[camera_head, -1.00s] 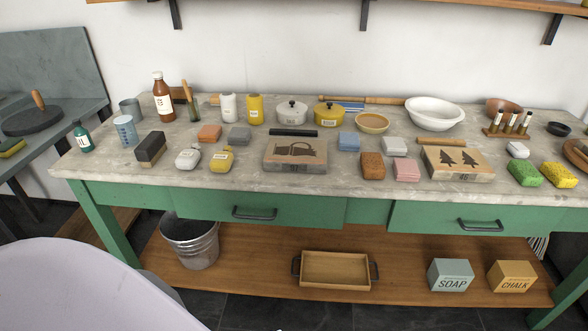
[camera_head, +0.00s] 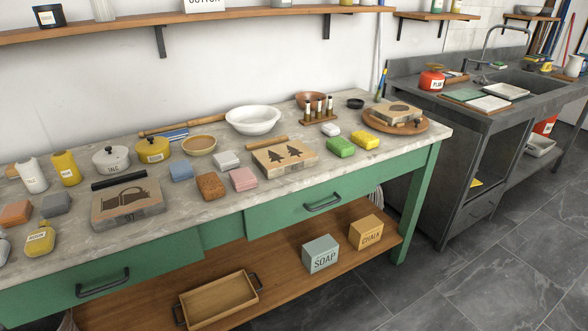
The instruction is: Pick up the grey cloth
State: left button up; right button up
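Two small grey, block-shaped pieces on the workbench could be the grey cloth. The darker grey piece (camera_head: 56,205) lies at the left, beside an orange piece (camera_head: 15,213). The paler grey piece (camera_head: 227,160) lies near the middle, between a blue piece (camera_head: 181,170) and a pink piece (camera_head: 243,180). I cannot tell from this distance which is cloth. Neither of my grippers is in view.
The concrete-topped bench (camera_head: 180,228) is crowded, with printing stones (camera_head: 127,206), pots and a white bowl (camera_head: 252,120). A lower shelf (camera_head: 283,268) holds a wooden tray (camera_head: 218,300) and two boxes. A sink counter (camera_head: 480,115) stands at the right, with open tiled floor before it.

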aim_at(53, 205)
jog(key=u, duration=1.45)
